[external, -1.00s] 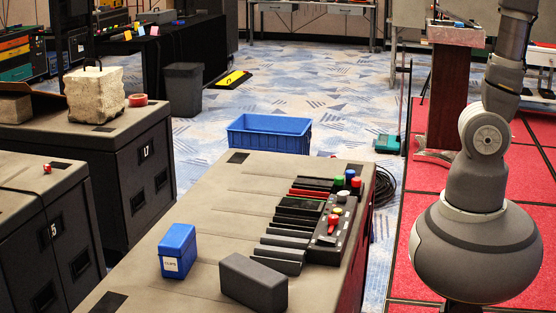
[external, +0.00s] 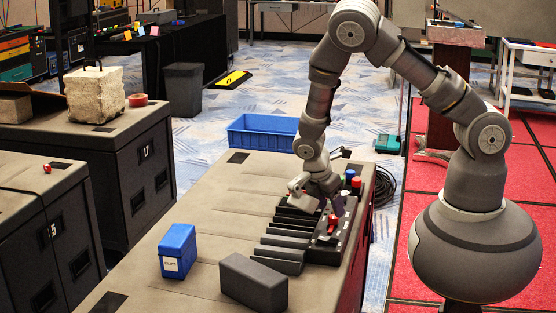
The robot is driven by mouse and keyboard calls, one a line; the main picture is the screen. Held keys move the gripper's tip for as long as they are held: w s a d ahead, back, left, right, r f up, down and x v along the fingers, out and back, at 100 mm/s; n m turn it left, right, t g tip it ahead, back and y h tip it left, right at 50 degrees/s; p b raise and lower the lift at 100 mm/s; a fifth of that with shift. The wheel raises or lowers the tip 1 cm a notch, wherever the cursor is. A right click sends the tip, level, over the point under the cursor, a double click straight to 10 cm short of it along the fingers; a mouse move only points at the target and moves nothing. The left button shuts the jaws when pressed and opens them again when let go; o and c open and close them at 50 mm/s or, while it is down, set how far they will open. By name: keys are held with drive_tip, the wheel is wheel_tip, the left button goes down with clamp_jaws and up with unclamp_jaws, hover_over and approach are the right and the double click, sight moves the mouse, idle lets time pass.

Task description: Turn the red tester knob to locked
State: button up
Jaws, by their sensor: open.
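The tester is a black panel (external: 322,250) on the right side of the grey case top. Its red knob (external: 332,223) has a raised handle and sits near the middle of the panel. My gripper (external: 322,205) is open above the panel, pointing down, just behind the red knob. I cannot tell whether a finger touches the knob or panel. My gripper hides the yellow and white parts of the panel. I cannot read any lock marking.
A blue clips box (external: 177,250) and a dark block (external: 252,285) stand nearer. A blue crate (external: 262,133) is behind.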

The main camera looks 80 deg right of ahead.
sight(333, 216)
drive_tip(key=b+x, duration=0.1)
drive_tip(key=x, duration=0.2)
drive_tip(key=shift+d+f, duration=0.1)
drive_tip(key=shift+f, duration=0.25)
drive_tip(key=c, duration=1.1)
drive_tip(key=shift+o, duration=0.2)
